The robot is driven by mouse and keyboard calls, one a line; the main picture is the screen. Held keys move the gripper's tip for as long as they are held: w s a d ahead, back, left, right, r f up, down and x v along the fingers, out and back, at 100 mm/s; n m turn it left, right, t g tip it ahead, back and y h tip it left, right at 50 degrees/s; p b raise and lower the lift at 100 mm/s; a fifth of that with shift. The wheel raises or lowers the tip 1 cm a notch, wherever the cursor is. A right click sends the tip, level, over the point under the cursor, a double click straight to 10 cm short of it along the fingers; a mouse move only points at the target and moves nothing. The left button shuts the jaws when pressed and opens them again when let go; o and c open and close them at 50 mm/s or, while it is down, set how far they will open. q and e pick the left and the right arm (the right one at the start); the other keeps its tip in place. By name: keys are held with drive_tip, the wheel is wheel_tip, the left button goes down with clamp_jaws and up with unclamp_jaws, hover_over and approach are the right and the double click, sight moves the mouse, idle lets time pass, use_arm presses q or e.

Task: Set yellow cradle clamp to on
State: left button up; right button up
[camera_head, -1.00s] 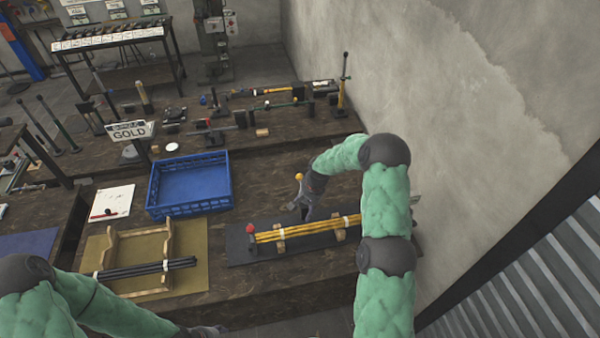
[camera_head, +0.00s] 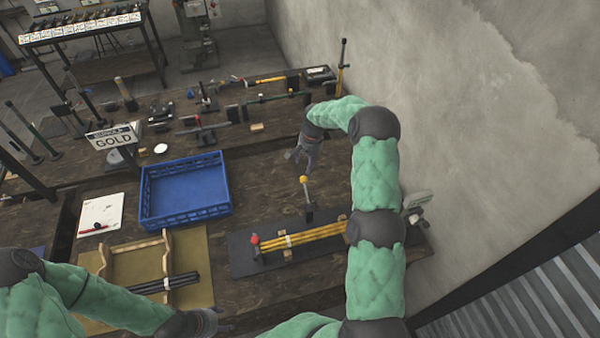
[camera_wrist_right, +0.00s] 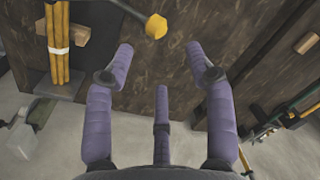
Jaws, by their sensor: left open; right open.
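The lever with a yellow knob (camera_head: 304,180) stands roughly upright just behind a bundle of yellow rods (camera_head: 300,236), which lies on wooden cradle blocks. In the right wrist view the yellow knob (camera_wrist_right: 156,27) is at the top, beyond the fingertips. My right gripper (camera_head: 296,156) is open and empty, behind the lever and apart from it. Its spread fingers (camera_wrist_right: 160,52) have nothing between them in the wrist view. My left gripper (camera_head: 222,322) is open at the bottom of the head view, in front of the bench.
A red knob (camera_head: 254,239) is at the rods' left end on a dark mat (camera_head: 240,262). A blue crate (camera_head: 185,215) is to the left. A wooden cradle with black rods (camera_head: 165,284) is at front left. Tools line the bench behind; a wall closes the right.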

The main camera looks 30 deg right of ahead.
sight(304, 177)
drive_tip(key=shift+s+a+f, duration=0.1)
drive_tip(key=shift+s+f, duration=0.15)
drive_tip(key=shift+f, duration=0.25)
drive_tip(key=shift+s+a+f, duration=0.1)
drive_tip(key=shift+s+f, duration=0.1)
drive_tip(key=shift+f, duration=0.3)
drive_tip(key=f, duration=0.3)
drive_tip(key=w+f+p, duration=0.1)
drive_tip(key=f, duration=0.1)
drive_tip(key=shift+a+f, duration=0.15)
drive_tip(key=shift+f, duration=0.85)
drive_tip(key=shift+w+a+f+p, duration=0.1)
drive_tip(key=shift+f+p, duration=0.2)
drive_tip(key=shift+f, duration=0.2)
use_arm(q)
drive_tip(key=shift+s+r, duration=0.3)
drive_tip(key=shift+r, duration=0.65)
drive_tip(key=shift+s, duration=0.1)
use_arm(e)
drive_tip(key=shift+r, duration=0.15)
clamp_jaws()
